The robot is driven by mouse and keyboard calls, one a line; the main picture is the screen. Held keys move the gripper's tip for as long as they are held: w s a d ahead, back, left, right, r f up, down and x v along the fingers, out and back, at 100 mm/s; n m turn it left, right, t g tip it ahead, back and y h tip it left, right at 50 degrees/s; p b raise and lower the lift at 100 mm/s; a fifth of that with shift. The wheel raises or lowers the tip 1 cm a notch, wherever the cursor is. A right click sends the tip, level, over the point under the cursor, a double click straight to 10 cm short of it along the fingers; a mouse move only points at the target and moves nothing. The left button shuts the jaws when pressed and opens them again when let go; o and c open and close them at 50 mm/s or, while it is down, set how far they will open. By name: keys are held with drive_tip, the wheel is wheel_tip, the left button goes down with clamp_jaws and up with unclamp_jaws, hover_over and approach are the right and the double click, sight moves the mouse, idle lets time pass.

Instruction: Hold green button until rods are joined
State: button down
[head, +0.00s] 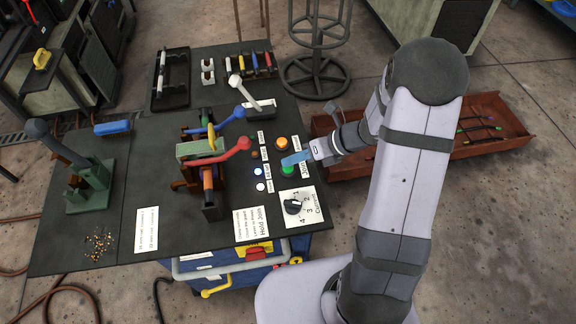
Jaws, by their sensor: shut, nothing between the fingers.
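The green button (288,170) is on the right part of the dark bench top, under my gripper (290,161). My gripper is shut and empty, with its blue fingertips at or just above the button. I cannot tell from this view whether the button is pressed down. The rod-joining machine (205,165) stands to the left, with red, blue and yellow levers. A rod (208,178) with an orange part sits in it. The rod ends between the clamps are too small and partly hidden to tell whether they touch.
An orange button (282,143) is just above the green one. A black dial (294,206) on a white plate sits below it. A lit white lamp (259,171) is to the left. A reddish tray (490,125) with several rods lies behind my arm.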

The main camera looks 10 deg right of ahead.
sight(293, 168)
drive_tip(key=shift+f+b, duration=0.35)
drive_tip(key=shift+f, duration=0.2)
idle(1.4)
drive_tip(key=shift+r, duration=0.15)
idle(1.0)
drive_tip(key=shift+r+p, duration=0.85)
drive_tip(key=shift+p, duration=0.2)
wheel_tip(293, 168, up, 5)
drive_tip(key=p, duration=0.5)
